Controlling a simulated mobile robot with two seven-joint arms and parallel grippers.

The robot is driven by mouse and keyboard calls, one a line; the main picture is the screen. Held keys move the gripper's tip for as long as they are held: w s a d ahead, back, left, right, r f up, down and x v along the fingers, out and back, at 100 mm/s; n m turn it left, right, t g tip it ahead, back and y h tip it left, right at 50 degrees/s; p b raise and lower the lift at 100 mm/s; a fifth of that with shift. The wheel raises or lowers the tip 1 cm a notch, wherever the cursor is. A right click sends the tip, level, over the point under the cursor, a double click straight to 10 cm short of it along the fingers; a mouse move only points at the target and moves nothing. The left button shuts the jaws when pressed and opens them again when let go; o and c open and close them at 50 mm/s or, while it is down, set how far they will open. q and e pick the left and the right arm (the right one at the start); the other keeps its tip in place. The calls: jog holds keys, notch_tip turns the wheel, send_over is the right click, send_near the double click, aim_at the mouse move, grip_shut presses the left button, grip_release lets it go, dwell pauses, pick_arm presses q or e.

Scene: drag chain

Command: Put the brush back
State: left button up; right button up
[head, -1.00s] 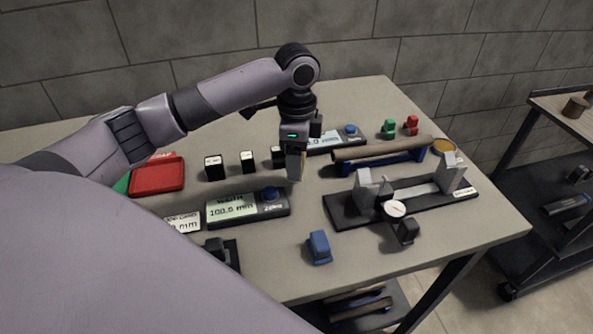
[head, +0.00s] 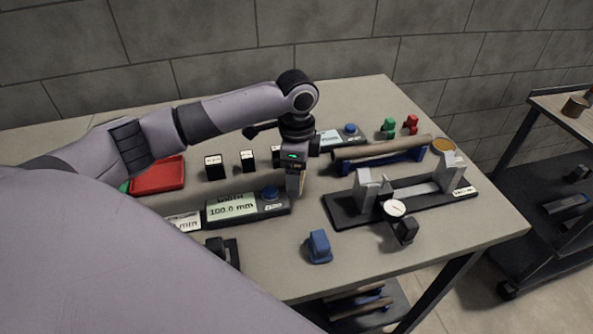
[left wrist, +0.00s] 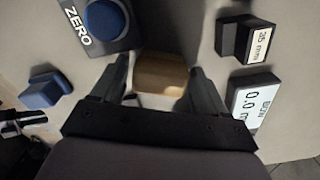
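My left gripper (head: 294,192) points down above the middle of the table, just right of the front display unit. Its fingers are closed around a small wooden block, which I take to be the brush (left wrist: 160,75). In the left wrist view it sits between the two fingers (left wrist: 160,90). In the head view only a thin brown strip of it shows beside the finger. Whether its lower end touches the table is hidden. My right gripper is not in view.
The front display unit (head: 232,207) with a blue button is close left; a blue block (head: 319,246) stands in front. A black dial fixture (head: 345,212) and rod cradle (head: 385,160) lie right. Black blocks (head: 214,167) and a red tray (head: 157,174) lie left.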

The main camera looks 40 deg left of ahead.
pick_arm(q)
jog(key=shift+r, duration=0.1)
notch_tip(320, 180, up, 12)
dwell(0.5)
dwell(0.4)
